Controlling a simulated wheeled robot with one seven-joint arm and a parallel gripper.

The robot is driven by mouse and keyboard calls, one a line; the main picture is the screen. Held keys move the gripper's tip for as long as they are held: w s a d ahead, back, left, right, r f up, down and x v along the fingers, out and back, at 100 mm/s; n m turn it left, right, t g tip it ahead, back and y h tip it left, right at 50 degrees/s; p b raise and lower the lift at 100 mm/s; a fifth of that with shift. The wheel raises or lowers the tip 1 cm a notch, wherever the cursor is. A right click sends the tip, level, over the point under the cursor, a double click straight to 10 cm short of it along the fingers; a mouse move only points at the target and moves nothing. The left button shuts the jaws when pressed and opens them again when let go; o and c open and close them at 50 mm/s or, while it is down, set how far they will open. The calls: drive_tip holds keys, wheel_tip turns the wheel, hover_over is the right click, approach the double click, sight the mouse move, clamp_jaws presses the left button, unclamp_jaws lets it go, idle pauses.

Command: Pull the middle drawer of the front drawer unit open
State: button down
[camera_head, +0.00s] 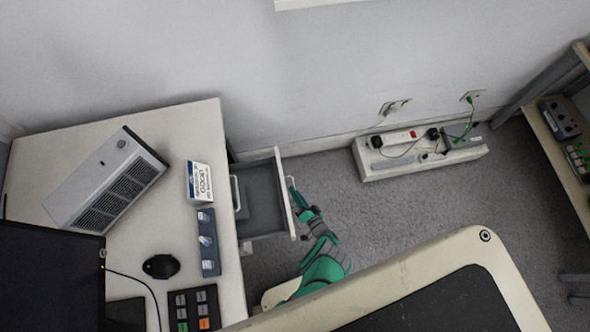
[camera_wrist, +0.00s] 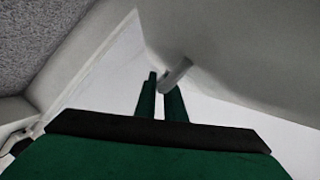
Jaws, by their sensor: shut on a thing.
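A drawer (camera_head: 266,205) stands pulled out from the unit under the right edge of the desk, its grey inside showing from above. Another handle (camera_head: 236,192) shows above it, close against the desk edge, so the open drawer lies below a shut one. My gripper (camera_head: 293,188) is at the outer face of the open drawer's front. In the wrist view my gripper's two green fingers (camera_wrist: 160,90) are on either side of the grey drawer handle (camera_wrist: 177,74), shut on it. The lower part of the unit is hidden.
The white desk (camera_head: 135,215) holds a grey vented box (camera_head: 108,180), a mouse (camera_head: 160,266), a small sign (camera_head: 199,182) and a button pad (camera_head: 193,307). A white floor box (camera_head: 400,170) with plugs lies by the wall. Carpet (camera_head: 375,215) right of the drawer is clear.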

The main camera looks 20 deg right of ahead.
drive_tip(key=shift+w+d, duration=0.1)
drive_tip(key=shift+d, duration=0.05)
drive_tip(key=c, duration=2.1)
unclamp_jaws()
drive_tip(key=shift+s, duration=0.55)
drive_tip(key=v, duration=1)
drive_tip(key=shift+w+r, duration=0.1)
